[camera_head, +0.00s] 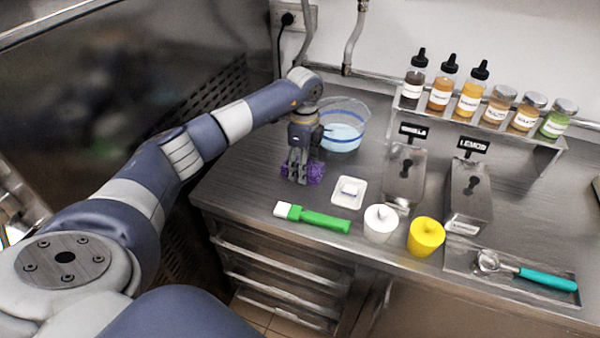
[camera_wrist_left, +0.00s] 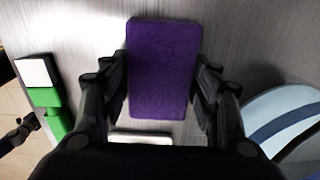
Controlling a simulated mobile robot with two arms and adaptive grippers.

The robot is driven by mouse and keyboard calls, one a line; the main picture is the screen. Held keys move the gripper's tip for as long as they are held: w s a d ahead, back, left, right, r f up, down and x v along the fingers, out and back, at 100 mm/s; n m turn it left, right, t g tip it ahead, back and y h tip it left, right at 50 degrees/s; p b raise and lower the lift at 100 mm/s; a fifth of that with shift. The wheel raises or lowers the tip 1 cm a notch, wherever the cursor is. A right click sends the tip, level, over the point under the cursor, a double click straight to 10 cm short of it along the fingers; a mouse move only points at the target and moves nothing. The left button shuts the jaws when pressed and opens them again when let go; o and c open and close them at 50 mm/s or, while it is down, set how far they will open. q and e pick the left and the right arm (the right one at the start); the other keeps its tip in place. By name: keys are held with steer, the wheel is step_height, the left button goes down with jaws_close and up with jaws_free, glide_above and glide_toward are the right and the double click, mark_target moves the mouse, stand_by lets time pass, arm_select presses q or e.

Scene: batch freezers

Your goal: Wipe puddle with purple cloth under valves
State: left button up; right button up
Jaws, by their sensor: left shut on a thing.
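My left gripper (camera_head: 298,181) is shut on the purple cloth (camera_head: 317,173), which sits between its fingers at the level of the steel counter. In the left wrist view the cloth (camera_wrist_left: 162,68) is a thick purple rectangle with a finger on each side. Whether the cloth presses on the counter cannot be told. No puddle can be made out on the bare metal around it. Two grey pipes (camera_head: 354,38) come down the wall behind; no valve is clearly seen. My right gripper is not in view.
A clear bucket with bluish liquid (camera_head: 343,132) stands just behind and right of my gripper. A small white tray (camera_head: 349,191), a green-handled brush (camera_head: 313,218), a white tub (camera_head: 380,224) and a yellow tub (camera_head: 426,237) stand nearby. The counter's left side is bare.

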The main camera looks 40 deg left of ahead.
mark_target(292, 193)
arm_select(q)
steer(key=shift+w, duration=0.3)
steer(key=shift+s+p, duration=0.35)
steer(key=shift+p, duration=0.1)
steer(key=shift+s+d+p, duration=0.2)
steer(key=shift+s+p, duration=0.45)
steer(key=shift+s, duration=0.15)
steer(key=shift+s+d+f+p, duration=0.15)
steer(key=shift+s+p, duration=0.1)
steer(key=shift+s, duration=0.25)
steer(key=shift+s+d+f+p, duration=0.15)
steer(key=shift+s+p, duration=0.1)
steer(key=shift+s, duration=0.2)
steer(key=shift+s+d+r+p, duration=0.1)
steer(key=shift+s+d+p, duration=0.1)
steer(key=shift+s+p, duration=0.7)
steer(key=shift+s+d+p, duration=0.15)
steer(key=shift+s+p, duration=0.2)
steer(key=shift+s, duration=0.7)
steer(key=shift+w+r+p, duration=0.15)
steer(key=shift+r+p, duration=1.05)
steer(key=shift+r, duration=0.35)
steer(key=shift+w+r+p, duration=0.1)
steer(key=shift+r+p, duration=1.05)
steer(key=shift+r, duration=0.4)
